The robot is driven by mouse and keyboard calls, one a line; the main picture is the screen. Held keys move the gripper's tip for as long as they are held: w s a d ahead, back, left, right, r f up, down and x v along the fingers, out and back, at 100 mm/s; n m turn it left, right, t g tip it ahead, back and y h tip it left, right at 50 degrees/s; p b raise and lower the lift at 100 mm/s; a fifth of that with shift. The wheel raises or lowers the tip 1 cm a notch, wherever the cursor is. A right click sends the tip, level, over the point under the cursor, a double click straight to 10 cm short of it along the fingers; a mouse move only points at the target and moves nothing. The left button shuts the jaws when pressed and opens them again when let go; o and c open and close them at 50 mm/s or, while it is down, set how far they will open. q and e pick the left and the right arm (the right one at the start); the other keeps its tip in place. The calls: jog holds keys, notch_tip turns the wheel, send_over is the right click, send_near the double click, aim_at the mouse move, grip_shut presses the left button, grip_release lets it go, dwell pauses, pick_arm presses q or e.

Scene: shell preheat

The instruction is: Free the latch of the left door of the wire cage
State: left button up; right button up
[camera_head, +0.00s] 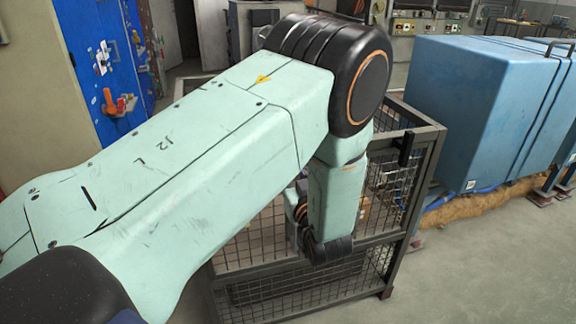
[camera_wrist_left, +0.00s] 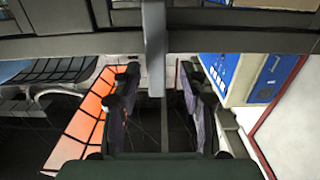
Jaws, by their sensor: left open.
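The wire cage (camera_head: 424,150) stands in the middle of the head view, with dark frame bars and mesh panels. My left arm covers much of its left and top. My left gripper (camera_wrist_left: 158,80) is open in the left wrist view, its two dark fingers apart. A grey upright bar (camera_wrist_left: 153,45) hangs from a horizontal frame bar and shows between the fingers; it may be the latch. I cannot tell whether the fingers touch it. In the head view the left fingers are hidden, and the left door's latch cannot be made out. My right gripper is not in view.
A large blue box (camera_head: 465,105) stands right of the cage. A blue tool panel (camera_head: 88,50) is at the back left. A black upright handle (camera_head: 405,148) is on the cage's right side. Grey floor (camera_head: 480,270) is clear at the front right.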

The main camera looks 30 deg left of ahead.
pick_arm(q)
jog(key=x, duration=0.2)
jog(key=shift+w+a+r, duration=0.1)
jog(key=shift+w+a, duration=0.1)
jog(key=shift+w, duration=0.2)
jog(key=shift+w+a, duration=0.25)
jog(key=shift+a, duration=0.15)
jog(key=shift+d, duration=0.1)
jog(key=shift+d, duration=0.1)
jog(key=c, duration=0.3)
grip_shut()
